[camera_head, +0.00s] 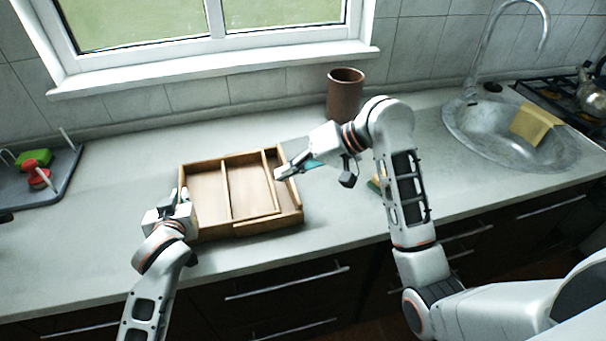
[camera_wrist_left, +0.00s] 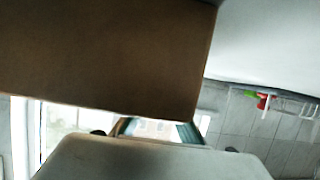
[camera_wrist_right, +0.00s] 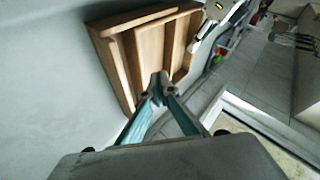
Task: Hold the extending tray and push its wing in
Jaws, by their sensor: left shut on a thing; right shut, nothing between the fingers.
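The wooden extending tray (camera_head: 208,188) lies on the counter below the window, with dividers across its inside. Its wing (camera_head: 285,180) is the narrow section at the right end. My left gripper (camera_head: 180,196) is at the tray's left side and shut on its wall; the tray's brown side fills much of the left wrist view (camera_wrist_left: 100,55). My right gripper (camera_head: 280,174) is shut and empty, with its tips at the wing's right side. In the right wrist view the closed fingertips (camera_wrist_right: 160,88) appear close to the wing's edge; I cannot tell whether they touch.
A brown cylindrical pot (camera_head: 345,95) stands behind my right arm. A sponge (camera_head: 376,184) lies partly hidden by that arm. A dark tray (camera_head: 50,185) with red and green items is at far left. The sink (camera_head: 480,140) is at right. Counter in front is clear.

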